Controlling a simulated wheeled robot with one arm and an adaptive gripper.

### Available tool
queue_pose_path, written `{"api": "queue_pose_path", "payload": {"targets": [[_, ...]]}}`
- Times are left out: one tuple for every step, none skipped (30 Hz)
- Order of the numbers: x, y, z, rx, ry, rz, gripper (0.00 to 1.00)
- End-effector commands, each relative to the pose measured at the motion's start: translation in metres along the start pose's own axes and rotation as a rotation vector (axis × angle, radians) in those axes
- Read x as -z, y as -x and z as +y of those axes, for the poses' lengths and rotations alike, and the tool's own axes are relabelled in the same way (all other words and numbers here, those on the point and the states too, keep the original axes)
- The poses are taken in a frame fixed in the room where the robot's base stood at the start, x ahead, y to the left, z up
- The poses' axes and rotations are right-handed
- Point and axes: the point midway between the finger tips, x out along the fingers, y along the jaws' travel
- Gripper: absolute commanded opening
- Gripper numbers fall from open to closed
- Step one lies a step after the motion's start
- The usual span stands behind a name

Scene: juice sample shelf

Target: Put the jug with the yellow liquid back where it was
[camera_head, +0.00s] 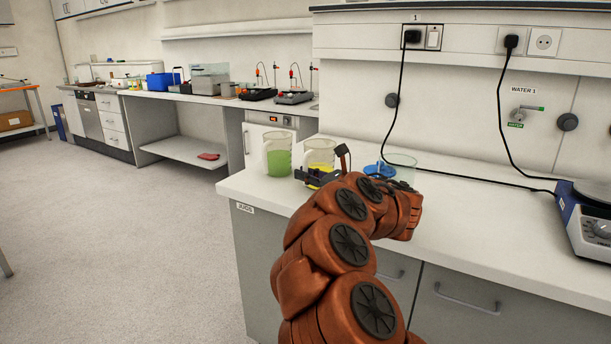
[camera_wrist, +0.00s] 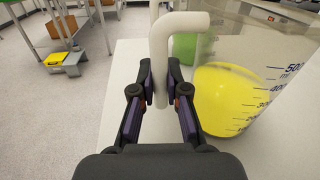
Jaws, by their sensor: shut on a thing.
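The jug with the yellow liquid (camera_head: 320,155) is at the left end of the white counter in the head view. In the wrist view the jug (camera_wrist: 228,98) fills the right side, with its scale marks facing me. My gripper (camera_wrist: 160,95) is shut on the jug's pale handle (camera_wrist: 161,52), one finger on each side. In the head view my gripper (camera_head: 318,177) is at the jug's front, and my arm hides part of the area. I cannot tell whether the jug's base touches the counter.
A jug with green liquid (camera_head: 278,158) stands just left of the yellow one. A stirrer device (camera_head: 590,220) is at the far right. The counter between is clear apart from cables.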

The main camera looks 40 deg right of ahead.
Motion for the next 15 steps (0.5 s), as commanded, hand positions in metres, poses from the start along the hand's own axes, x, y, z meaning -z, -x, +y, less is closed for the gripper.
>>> {"api": "queue_pose_path", "payload": {"targets": [[0.0017, 0.0000, 0.0000, 0.000, 0.001, -0.001, 0.00], [0.0022, 0.0001, 0.0001, 0.000, 0.001, -0.001, 0.00], [0.0029, 0.0001, 0.0001, 0.000, 0.001, -0.001, 0.00], [0.0021, 0.0001, 0.0001, 0.000, 0.000, 0.000, 0.17], [0.0019, 0.0001, 0.0001, 0.000, 0.000, 0.000, 0.20], [0.0019, 0.0001, 0.0000, 0.000, 0.000, 0.000, 0.24], [0.0019, 0.0001, 0.0000, 0.000, 0.000, 0.000, 0.27], [0.0020, 0.0001, 0.0000, 0.000, 0.000, 0.000, 0.30], [0.0020, 0.0001, 0.0000, 0.000, 0.000, 0.000, 0.34], [0.0020, 0.0001, 0.0000, 0.000, 0.000, 0.000, 0.37], [0.0020, 0.0001, 0.0000, 0.000, 0.000, 0.000, 0.39], [0.0020, 0.0001, 0.0000, 0.000, 0.000, 0.000, 0.39], [0.0020, 0.0001, 0.0000, 0.000, 0.000, 0.000, 0.39], [0.0021, 0.0001, -0.0001, 0.000, 0.000, 0.000, 0.39], [0.0021, 0.0001, -0.0001, 0.000, 0.000, 0.000, 0.39]]}}
